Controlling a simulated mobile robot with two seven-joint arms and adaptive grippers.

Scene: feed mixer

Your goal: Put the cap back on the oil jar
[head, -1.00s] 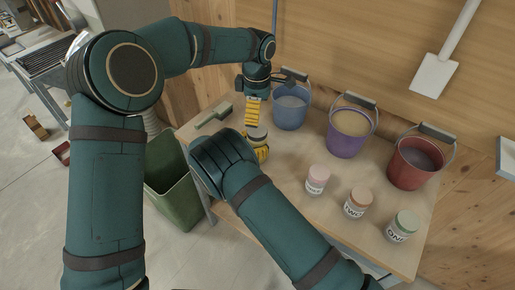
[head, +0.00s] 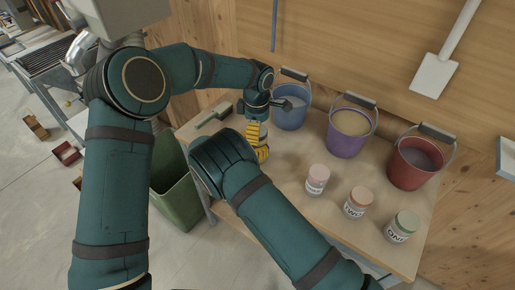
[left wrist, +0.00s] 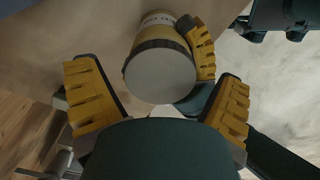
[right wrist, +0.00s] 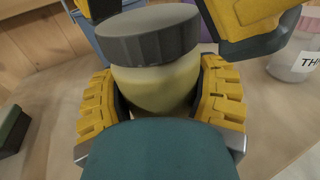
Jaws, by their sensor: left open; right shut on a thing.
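The oil jar (right wrist: 155,88) is a clear jar of yellowish oil, upright in my right gripper (right wrist: 160,78). The dark grey cap (right wrist: 148,38) sits on top of it, over the mouth; I cannot tell whether it is screwed tight. The left wrist view shows the cap's flat pale top (left wrist: 160,78). My left gripper (left wrist: 157,85) is open, its fingers apart on either side of the cap and not visibly touching it. In the head view, my left gripper (head: 256,132) is directly above my right gripper (head: 262,154), and they hide most of the jar.
Blue (head: 290,118), purple (head: 346,145) and red (head: 407,175) buckets stand along the back. Pink-lidded (head: 317,178), orange-lidded (head: 355,202) and green-lidded (head: 403,226) jars stand in front. A green scoop (head: 214,117) lies left on the table. A green bin (head: 176,195) stands beside it.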

